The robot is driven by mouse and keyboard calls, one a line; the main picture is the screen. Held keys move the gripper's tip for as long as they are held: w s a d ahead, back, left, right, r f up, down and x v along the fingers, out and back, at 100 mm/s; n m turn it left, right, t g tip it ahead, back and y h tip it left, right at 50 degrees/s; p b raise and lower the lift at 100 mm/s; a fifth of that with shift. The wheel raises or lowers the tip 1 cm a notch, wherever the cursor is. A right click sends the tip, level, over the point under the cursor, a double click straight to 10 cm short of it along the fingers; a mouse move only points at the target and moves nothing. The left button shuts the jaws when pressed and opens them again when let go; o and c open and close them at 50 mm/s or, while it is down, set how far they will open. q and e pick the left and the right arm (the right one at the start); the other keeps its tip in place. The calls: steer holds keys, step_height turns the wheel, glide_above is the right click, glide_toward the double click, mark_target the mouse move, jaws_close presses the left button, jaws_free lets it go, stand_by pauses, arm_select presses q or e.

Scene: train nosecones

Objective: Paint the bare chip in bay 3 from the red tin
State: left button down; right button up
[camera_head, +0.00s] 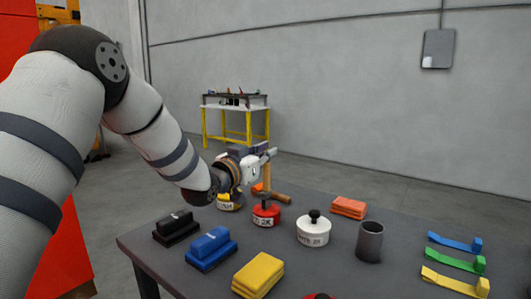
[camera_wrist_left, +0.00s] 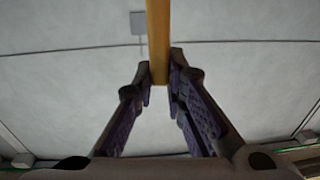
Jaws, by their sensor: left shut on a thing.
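The red tin (camera_head: 266,217) stands on the table with a white label and a dark knob on top. My left gripper (camera_head: 268,156) is above and behind it, shut on a wooden handle (camera_head: 267,176) that hangs down between its fingers. In the left wrist view, the light brown handle (camera_wrist_left: 158,40) passes between the two fingertips (camera_wrist_left: 160,80). Neither bay 3 nor a bare chip shows. My right gripper is not in view.
A yellow tin (camera_head: 229,202) and a white knobbed tin (camera_head: 313,233) flank the red one. A grey cup (camera_head: 369,243), black (camera_head: 176,229), blue (camera_head: 210,251) and yellow blocks (camera_head: 258,275), orange pads (camera_head: 348,207) and coloured strips (camera_head: 455,262) lie around.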

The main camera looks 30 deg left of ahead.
arm_select(q)
steer(key=shift+f, duration=0.4)
stand_by(0.5)
steer(key=shift+r, duration=0.1)
steer(key=shift+r, duration=3.5)
